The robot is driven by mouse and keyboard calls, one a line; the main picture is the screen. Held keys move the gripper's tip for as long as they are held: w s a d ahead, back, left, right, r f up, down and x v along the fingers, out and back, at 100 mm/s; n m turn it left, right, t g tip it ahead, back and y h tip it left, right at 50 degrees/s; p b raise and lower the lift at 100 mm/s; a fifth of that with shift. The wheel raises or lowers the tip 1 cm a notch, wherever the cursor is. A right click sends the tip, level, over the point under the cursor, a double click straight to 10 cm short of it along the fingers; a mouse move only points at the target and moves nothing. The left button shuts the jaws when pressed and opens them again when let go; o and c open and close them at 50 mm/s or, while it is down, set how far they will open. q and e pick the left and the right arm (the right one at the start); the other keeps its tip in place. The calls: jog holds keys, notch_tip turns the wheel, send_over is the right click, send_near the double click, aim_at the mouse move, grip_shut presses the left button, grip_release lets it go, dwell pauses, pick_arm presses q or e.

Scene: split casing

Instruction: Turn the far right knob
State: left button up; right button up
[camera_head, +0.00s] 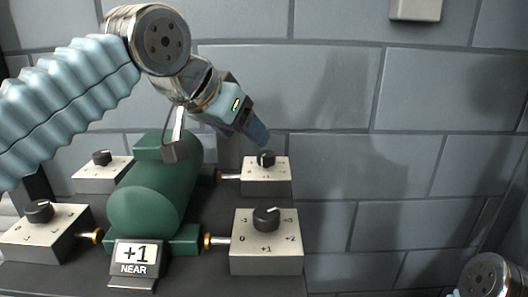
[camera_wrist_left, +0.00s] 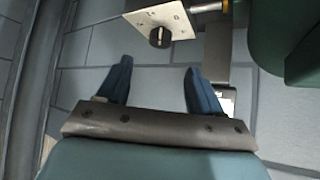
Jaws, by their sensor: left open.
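The far right knob (camera_head: 266,158) is a black dial with a light pointer mark on a pale box (camera_head: 266,176) behind and right of the green cylinder. In the left wrist view the knob (camera_wrist_left: 160,37) lies beyond the fingertips, roughly centred between them. My left gripper (camera_head: 258,135) is above the far right box, blue fingers pointing down toward the knob. In the left wrist view its fingers (camera_wrist_left: 157,72) are spread and empty, with a gap to the knob. The knob's exact setting is too small to read.
Other black knobs sit at near right (camera_head: 266,218), near left (camera_head: 39,211) and far left (camera_head: 102,158). The wall side to the right is clear.

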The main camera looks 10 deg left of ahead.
aim_at(266, 154)
pick_arm(q)
jog(key=x, duration=0.9)
jog(key=shift+w+f, duration=0.15)
jog(key=c, duration=1.1)
jog(key=shift+o, duration=0.2)
